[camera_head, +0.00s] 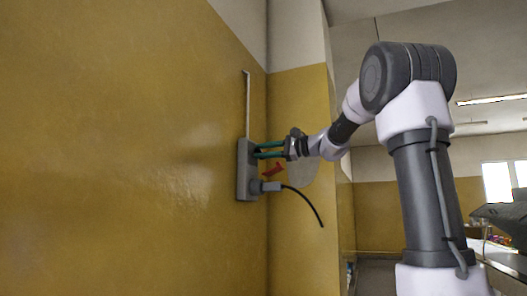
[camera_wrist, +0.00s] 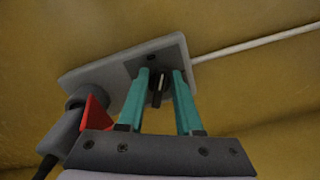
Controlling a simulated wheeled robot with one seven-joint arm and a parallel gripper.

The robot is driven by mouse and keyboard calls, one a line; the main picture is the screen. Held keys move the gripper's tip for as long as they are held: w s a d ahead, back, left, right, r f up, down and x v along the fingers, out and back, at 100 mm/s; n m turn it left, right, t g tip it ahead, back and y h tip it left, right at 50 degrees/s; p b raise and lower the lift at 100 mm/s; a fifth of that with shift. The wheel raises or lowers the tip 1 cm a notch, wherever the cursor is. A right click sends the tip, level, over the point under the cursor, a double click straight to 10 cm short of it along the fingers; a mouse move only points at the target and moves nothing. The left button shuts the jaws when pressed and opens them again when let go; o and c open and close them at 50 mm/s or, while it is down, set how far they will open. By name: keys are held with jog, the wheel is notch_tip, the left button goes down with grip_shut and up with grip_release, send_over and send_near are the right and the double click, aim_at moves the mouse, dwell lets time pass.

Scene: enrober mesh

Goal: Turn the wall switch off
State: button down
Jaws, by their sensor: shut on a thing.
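The wall switch is a grey box (camera_head: 242,180) fixed to the yellow wall, also filling the upper middle of the wrist view (camera_wrist: 110,68). Its dark knob (camera_wrist: 158,88) with a light mark sits on a dark square plate and shows between my fingers. My gripper (camera_head: 257,151) reaches the box from the right in the head view, with its two teal fingers at the upper part of the box. In the wrist view, my gripper (camera_wrist: 161,75) is shut on the knob, one finger on each side. The knob is hidden in the head view.
A grey plug (camera_head: 270,186) with a hanging black cable (camera_head: 311,204) sits in the lower part of the box. A red piece (camera_head: 273,169) lies between plug and fingers. A pale conduit (camera_head: 247,105) runs up the wall. A wall corner stands close behind.

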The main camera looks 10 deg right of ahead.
jog(key=shift+f+n, duration=0.2)
jog(key=shift+n, duration=0.8)
jog(key=shift+f+n, duration=0.2)
jog(key=shift+n, duration=0.8)
jog(key=shift+d+n, duration=0.1)
jog(key=shift+n, duration=0.4)
jog(key=c, duration=0.9)
grip_release()
jog(key=v, duration=1)
jog(key=shift+s+d, duration=0.2)
jog(key=shift+d, duration=0.1)
jog(key=shift+o, duration=0.4)
